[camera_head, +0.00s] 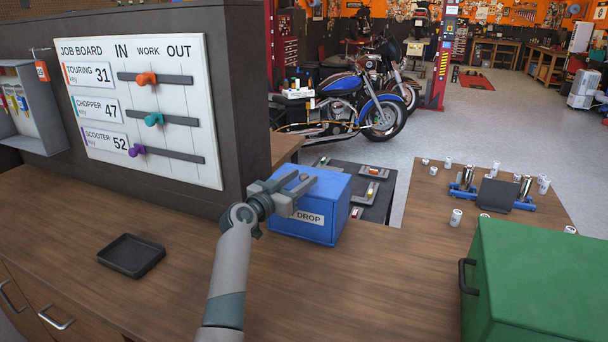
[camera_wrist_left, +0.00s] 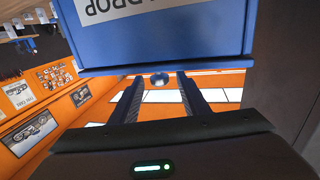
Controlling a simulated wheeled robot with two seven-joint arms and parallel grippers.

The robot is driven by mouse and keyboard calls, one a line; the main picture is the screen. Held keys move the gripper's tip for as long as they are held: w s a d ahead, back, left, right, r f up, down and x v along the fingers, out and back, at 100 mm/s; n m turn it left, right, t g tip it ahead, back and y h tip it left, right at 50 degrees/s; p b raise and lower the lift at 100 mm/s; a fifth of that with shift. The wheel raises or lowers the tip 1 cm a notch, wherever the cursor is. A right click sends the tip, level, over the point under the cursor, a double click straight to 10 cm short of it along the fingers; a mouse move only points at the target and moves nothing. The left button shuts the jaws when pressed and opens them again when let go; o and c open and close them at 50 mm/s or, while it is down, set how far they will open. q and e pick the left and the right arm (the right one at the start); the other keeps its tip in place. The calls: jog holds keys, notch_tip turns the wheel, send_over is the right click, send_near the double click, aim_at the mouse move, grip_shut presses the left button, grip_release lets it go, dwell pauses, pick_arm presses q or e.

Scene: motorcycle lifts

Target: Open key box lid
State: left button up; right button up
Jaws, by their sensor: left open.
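The blue box (camera_head: 338,212) with a DROP label stands on the wooden counter. I take it as the key box; its lid looks shut in the head view. My left gripper (camera_head: 307,198) is at the box's upper front left and hides part of it. In the left wrist view the blue box (camera_wrist_left: 165,45) shows upside down, with its label at the top. A small round knob (camera_wrist_left: 160,79) lies at the box's edge, between the two open fingers (camera_wrist_left: 159,88). I cannot tell whether the fingers touch it. My right gripper is out of view.
A black tray (camera_head: 131,256) lies on the counter to the left. A job board (camera_head: 145,105) and an open grey key cabinet (camera_head: 35,140) are on the dark panel. A green box (camera_head: 540,280) stands at the right. The counter in front of the blue box is clear.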

pick_arm(q)
jog(key=shift+x, duration=0.75)
jog(key=shift+w+d, duration=0.1)
jog(key=shift+w, duration=0.15)
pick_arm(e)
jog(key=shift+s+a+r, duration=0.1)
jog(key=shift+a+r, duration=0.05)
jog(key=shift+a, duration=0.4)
pick_arm(q)
grip_shut()
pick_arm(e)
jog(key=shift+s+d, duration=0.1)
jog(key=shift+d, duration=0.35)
pick_arm(q)
jog(key=shift+r, duration=0.1)
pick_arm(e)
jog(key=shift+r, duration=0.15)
